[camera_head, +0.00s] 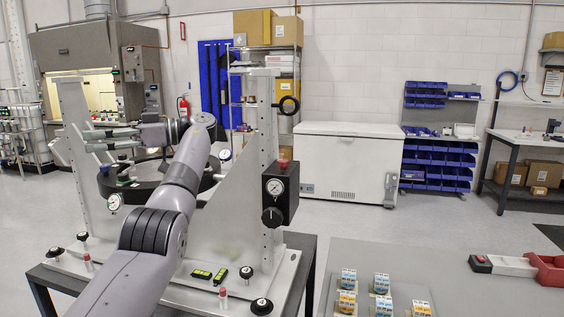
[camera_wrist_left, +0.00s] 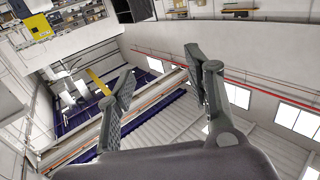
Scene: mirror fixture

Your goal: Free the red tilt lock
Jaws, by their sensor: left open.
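The mirror fixture stands on a table at left, with two pale metal uprights; its right upright (camera_head: 228,215) is nearest the middle. A dark round ring (camera_head: 115,183) sits between them, partly hidden by my left arm. A small red knob (camera_head: 284,163) sits on top of a black block with a dial (camera_head: 280,200) on the right upright; it looks like the red tilt lock. My left gripper (camera_head: 92,141) is over the ring, pointing left, away from the red knob. Its fingers are apart and empty, as the left wrist view also shows (camera_wrist_left: 160,78). My right gripper is out of view.
Red-topped pins (camera_head: 222,296) and black knobs (camera_head: 262,306) stand on the fixture's base plate. A grey table (camera_head: 470,285) at front right holds several small labelled blocks (camera_head: 348,280) and a red-and-white item (camera_head: 505,264). A white chest (camera_head: 345,165) stands behind, with open floor before it.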

